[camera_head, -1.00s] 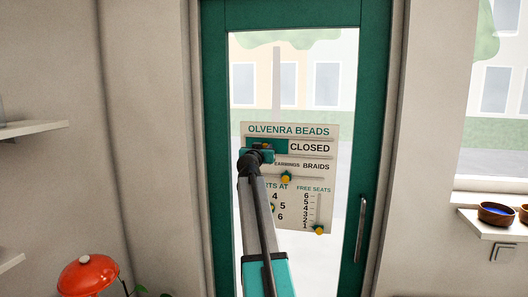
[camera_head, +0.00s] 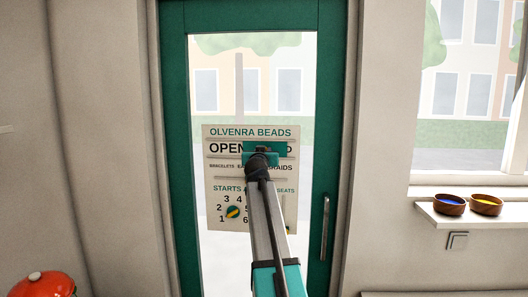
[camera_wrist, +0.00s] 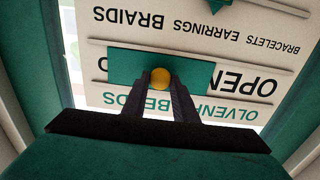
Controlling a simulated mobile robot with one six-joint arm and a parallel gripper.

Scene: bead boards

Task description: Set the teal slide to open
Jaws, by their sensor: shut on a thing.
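The sign board (camera_head: 215,172) headed OLVENRA BEADS hangs on the glass of the teal-framed door. The teal slide (camera_head: 280,147) is on its upper rail, with OPEN uncovered to its left and most of CLOSED covered; a D shows to its right. In the wrist view, which is upside down, the teal slide (camera_wrist: 124,68) has a yellow knob (camera_wrist: 160,78) in its middle. My gripper (camera_wrist: 160,92) has its fingers on both sides of that knob and is shut on it. In the head view my gripper (camera_head: 262,154) hides the knob.
A lower teal slide (camera_wrist: 208,6) shows at the wrist view's top edge. The dial (camera_head: 232,212) sits low on the board. My arm hides part of the free-seats scale. A door handle (camera_head: 325,228) and a shelf with bowls (camera_head: 450,205) are at right.

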